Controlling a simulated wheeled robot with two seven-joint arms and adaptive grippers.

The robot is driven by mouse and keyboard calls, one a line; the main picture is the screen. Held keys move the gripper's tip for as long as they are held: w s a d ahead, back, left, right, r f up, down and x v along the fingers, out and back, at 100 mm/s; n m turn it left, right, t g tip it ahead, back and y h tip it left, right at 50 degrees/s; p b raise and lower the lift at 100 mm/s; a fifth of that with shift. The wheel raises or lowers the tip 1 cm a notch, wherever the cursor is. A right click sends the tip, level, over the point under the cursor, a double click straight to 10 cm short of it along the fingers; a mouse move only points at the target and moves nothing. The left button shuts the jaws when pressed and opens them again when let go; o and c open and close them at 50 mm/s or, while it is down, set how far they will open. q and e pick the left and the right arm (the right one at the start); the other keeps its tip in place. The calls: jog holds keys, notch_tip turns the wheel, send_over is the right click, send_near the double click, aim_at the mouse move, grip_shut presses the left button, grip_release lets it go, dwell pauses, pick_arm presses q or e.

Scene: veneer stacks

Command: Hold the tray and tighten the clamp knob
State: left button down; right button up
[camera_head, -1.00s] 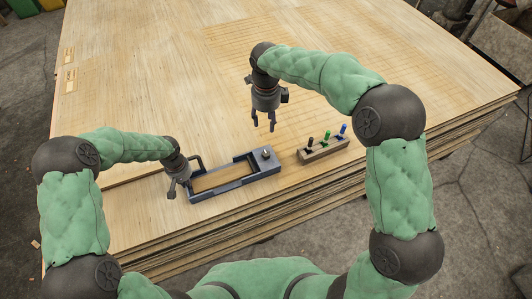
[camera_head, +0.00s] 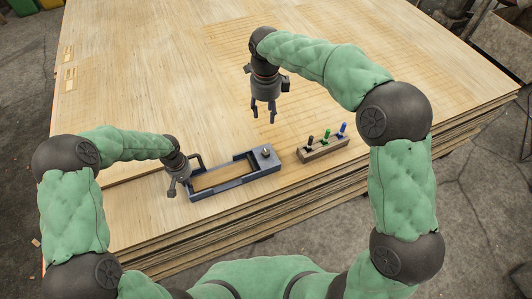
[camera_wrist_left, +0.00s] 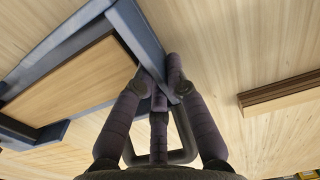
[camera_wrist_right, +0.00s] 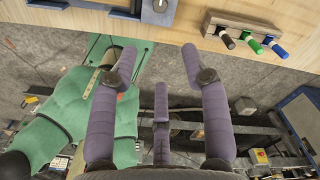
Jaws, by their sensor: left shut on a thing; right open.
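The blue-grey tray (camera_head: 213,188) lies on the veneer stack near its front edge, with a wooden panel (camera_head: 216,177) inside its frame. The clamp knob (camera_head: 266,152) is a small grey post on the block at the tray's right end. It also shows at the top of the right wrist view (camera_wrist_right: 159,5). My left gripper (camera_head: 175,187) is shut on the tray's left end, by its handle; the left wrist view shows the fingers closed on the frame wall (camera_wrist_left: 160,82). My right gripper (camera_head: 263,113) is open and empty, in the air behind the knob.
A wooden rack (camera_head: 324,149) with black, green and blue handled tools stands just right of the tray. The veneer stack (camera_head: 165,65) is clear behind the tray. Its front edge lies close before the tray.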

jog(key=shift+r, duration=2.45)
pick_arm(q)
jog(key=c, duration=1.2)
grip_release()
jog(key=shift+r, duration=0.1)
notch_tip(320, 180, up, 19)
jog(key=p, duration=0.5)
pick_arm(e)
notch_tip(320, 180, up, 5)
jog(key=shift+r, duration=0.1)
